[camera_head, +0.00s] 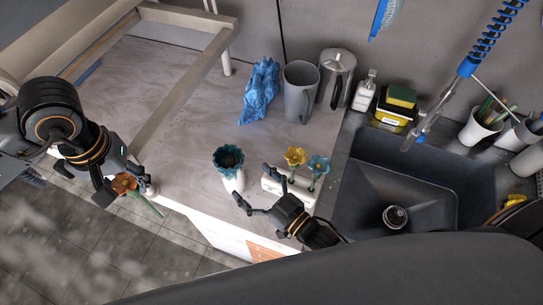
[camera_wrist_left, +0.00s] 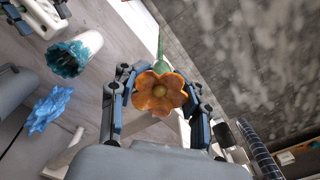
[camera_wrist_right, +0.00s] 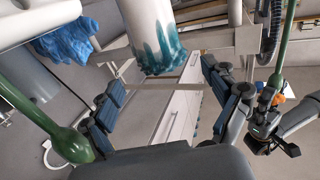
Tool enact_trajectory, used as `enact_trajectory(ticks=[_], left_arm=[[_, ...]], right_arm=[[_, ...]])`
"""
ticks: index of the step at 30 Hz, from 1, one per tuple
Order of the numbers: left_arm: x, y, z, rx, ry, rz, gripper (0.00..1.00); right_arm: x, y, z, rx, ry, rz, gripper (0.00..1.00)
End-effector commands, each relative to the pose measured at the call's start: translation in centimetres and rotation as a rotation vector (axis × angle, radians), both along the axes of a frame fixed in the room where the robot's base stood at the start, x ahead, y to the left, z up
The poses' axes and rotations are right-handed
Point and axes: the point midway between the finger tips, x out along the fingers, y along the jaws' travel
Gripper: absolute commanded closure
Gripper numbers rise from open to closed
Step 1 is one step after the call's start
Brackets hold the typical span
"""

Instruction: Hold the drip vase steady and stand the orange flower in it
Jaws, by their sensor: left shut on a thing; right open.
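The drip vase (camera_head: 228,162), white with a teal dripped rim, stands on the counter near its front edge. It also shows in the left wrist view (camera_wrist_left: 78,52) and between the fingers in the right wrist view (camera_wrist_right: 150,30). My right gripper (camera_head: 254,189) is open just right of the vase, fingers pointing toward it. My left gripper (camera_head: 122,184) is shut on the orange flower (camera_head: 124,186), left of the vase by the counter's left front edge. The flower's head (camera_wrist_left: 160,92) sits between the fingers, and its green stem points away, down and right in the head view.
A white holder (camera_head: 272,187) with a yellow flower (camera_head: 294,156) and a blue flower (camera_head: 318,166) stands right of the vase. A blue cloth (camera_head: 261,90), grey pitcher (camera_head: 299,92) and metal jug (camera_head: 336,76) stand behind. A dark sink (camera_head: 430,190) lies right.

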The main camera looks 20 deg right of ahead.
Motion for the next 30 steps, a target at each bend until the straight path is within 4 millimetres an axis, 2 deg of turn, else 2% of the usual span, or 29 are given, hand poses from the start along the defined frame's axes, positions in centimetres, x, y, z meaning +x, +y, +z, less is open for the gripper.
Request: enact_trajectory(ticks=[3,15,21,30], left_arm=[[0.0,0.0,0.0,0.000,0.000,0.000,1.00],[0.0,0.0,0.0,0.000,0.000,0.000,1.00],[0.0,0.0,0.0,0.000,0.000,0.000,1.00],[0.0,0.0,0.0,0.000,0.000,0.000,1.00]], right_arm=[[1.7,1.0,0.1,0.000,-0.002,-0.001,0.13],[6.4,4.0,0.0,0.000,0.000,0.000,0.13],[7.6,4.7,-0.1,-0.001,0.002,0.000,0.13],[7.8,4.9,0.0,-0.001,0.002,0.000,0.13]])
